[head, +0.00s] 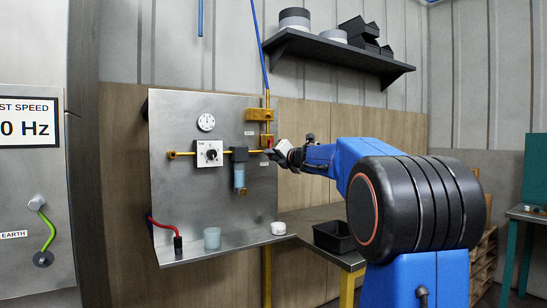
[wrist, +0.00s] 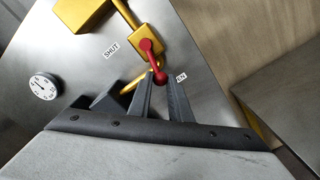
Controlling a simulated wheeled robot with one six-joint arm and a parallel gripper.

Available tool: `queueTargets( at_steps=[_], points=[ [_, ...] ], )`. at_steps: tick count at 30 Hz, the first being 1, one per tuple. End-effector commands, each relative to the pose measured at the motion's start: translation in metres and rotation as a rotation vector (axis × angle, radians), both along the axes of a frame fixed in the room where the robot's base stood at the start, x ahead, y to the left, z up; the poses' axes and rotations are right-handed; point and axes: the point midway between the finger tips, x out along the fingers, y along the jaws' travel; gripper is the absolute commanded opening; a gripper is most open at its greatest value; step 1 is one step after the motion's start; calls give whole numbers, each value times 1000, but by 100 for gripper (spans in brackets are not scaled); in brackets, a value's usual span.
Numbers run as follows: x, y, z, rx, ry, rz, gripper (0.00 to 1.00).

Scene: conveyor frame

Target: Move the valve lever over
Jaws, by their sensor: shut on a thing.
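The valve lever (wrist: 152,60) is a short red bar with a round knob at its free end. It is mounted on a brass valve body (wrist: 146,38) on the metal panel. In the wrist view it points down from its pivot, and its knob is at the fingertips of my gripper (wrist: 161,80). The two dark fingers are shut on the lever's knob end. In the head view my gripper (head: 271,153) is at the panel's right edge, just below the brass valve (head: 267,115), and mostly hides the lever.
A "SHUT" label (wrist: 111,50) is left of the lever; a smaller label (wrist: 181,77) is right of the knob. The panel carries a dial (head: 206,122) and a blue filter bowl (head: 239,176). A shelf (head: 340,55) is above; a black bin (head: 333,237) is below.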

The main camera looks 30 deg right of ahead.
Motion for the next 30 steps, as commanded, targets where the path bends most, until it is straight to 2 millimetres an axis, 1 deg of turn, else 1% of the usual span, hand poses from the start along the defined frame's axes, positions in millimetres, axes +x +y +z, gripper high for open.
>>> queueTargets(
  at_steps=[1,7,16,30],
  points=[
    [-1,0,4,-2,-6,0,5],
    [-2,3,6,-2,-6,1,5],
    [-2,16,11,-3,-6,1,5],
    [-1,19,11,-1,-4,2,5]
  ],
)
